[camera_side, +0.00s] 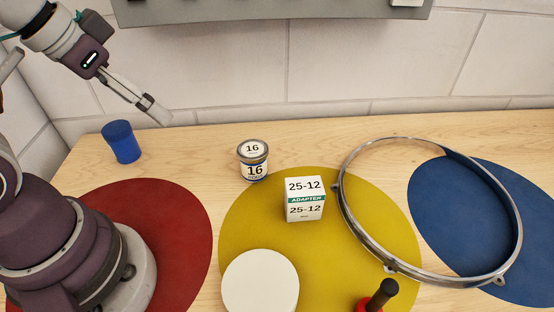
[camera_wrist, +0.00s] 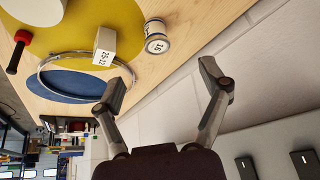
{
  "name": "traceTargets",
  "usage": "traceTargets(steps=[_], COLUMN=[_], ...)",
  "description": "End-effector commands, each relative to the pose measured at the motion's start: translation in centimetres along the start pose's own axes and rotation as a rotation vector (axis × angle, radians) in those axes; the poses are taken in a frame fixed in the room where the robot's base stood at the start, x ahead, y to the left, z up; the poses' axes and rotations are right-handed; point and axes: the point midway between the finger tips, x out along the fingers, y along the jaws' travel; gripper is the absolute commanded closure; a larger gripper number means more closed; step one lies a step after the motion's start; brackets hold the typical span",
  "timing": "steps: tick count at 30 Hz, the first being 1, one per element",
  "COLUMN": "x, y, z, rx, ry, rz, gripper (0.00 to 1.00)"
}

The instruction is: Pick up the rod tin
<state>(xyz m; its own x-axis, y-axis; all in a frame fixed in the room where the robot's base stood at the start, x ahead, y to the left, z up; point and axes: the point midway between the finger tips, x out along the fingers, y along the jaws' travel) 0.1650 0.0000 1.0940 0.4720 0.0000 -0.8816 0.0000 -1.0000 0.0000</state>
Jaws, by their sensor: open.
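A small round tin marked 16 (camera_side: 253,161) stands upright on the wooden bench at the far edge of the yellow round mat. It is the only lidded metal tin I see, and I take it as the rod tin. It also shows in the wrist view (camera_wrist: 157,38), above the gap between my fingers and apart from them. My gripper (camera_side: 155,108) is up at the left in the side view, above and behind the blue cup, clear of the tin. In the wrist view my gripper (camera_wrist: 163,78) has its two fingers spread with nothing between them.
A white box marked 25-12 (camera_side: 304,200) stands close to the tin's right. A metal hoop (camera_side: 344,212) lies further right. A blue cup (camera_side: 122,142), a white round piece (camera_side: 260,282) and a dark-handled red thing (camera_side: 380,296) stand around. The wall rises behind the bench.

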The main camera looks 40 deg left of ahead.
Motion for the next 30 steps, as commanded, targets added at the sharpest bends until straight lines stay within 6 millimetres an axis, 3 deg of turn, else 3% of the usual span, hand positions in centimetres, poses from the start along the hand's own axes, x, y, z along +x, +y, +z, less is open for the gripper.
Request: traceTargets(steps=[4,16,23,30], x=[0.0,0.9,6.7,13.8], y=[0.0,0.1,0.4,0.2], z=[0.0,-0.5,-2.2,-1.9], rx=[0.0,-0.058,-0.426,-1.002], ry=[0.0,-0.055,-0.319,-0.613], rz=[0.0,0.01,0.141,0.439], gripper=[0.03,0.03,0.03,0.03])
